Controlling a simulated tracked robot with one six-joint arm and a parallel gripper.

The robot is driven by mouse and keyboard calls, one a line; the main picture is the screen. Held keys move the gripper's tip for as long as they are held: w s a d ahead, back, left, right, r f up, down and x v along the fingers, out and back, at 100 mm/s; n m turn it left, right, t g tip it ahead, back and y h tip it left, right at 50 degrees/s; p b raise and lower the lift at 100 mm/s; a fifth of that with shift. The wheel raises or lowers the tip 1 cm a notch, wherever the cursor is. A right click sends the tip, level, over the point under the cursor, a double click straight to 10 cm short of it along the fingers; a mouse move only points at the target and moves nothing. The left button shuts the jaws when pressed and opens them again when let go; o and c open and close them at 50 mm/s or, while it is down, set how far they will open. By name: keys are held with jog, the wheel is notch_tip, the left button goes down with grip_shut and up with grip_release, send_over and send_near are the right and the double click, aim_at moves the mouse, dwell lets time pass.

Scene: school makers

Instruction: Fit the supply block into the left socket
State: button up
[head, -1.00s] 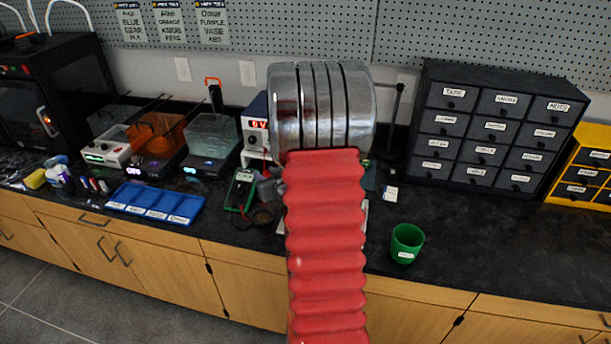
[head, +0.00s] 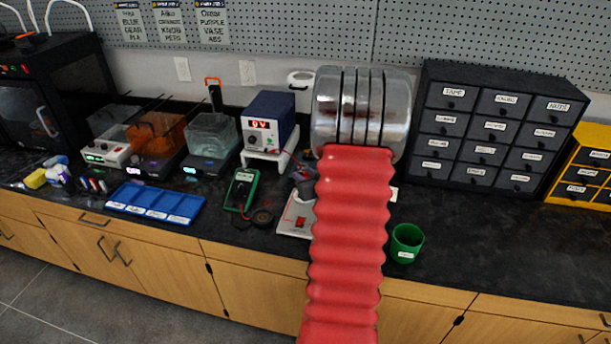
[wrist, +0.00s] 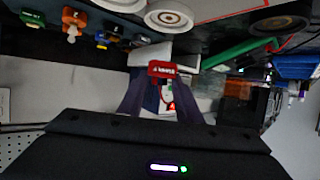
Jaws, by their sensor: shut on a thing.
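The red supply block (wrist: 163,69), with a white label, is between the dark fingertips of my gripper (wrist: 162,80) in the wrist view. My gripper is shut on it. A pale surface (wrist: 150,52) shows just beyond the block; I cannot tell whether they touch. In the head view my silver and red arm hides the gripper and the block. A white board with a red switch (head: 300,222) shows partly at the left of the arm. I cannot make out the left socket in either view.
A power supply (head: 268,125) stands on a white stand. A green multimeter (head: 241,190) and a blue tray (head: 155,203) lie left of my arm. A green cup (head: 406,243) and a black drawer cabinet (head: 490,130) are to the right. The counter between cup and cabinet is clear.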

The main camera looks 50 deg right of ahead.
jog(key=shift+f, duration=2.7)
jog(key=shift+s+f, duration=0.1)
jog(key=shift+f, duration=0.45)
jog(key=o, duration=0.7)
jog(key=shift+o, duration=0.2)
jog(key=shift+a, duration=0.1)
jog(key=shift+v, duration=5.5)
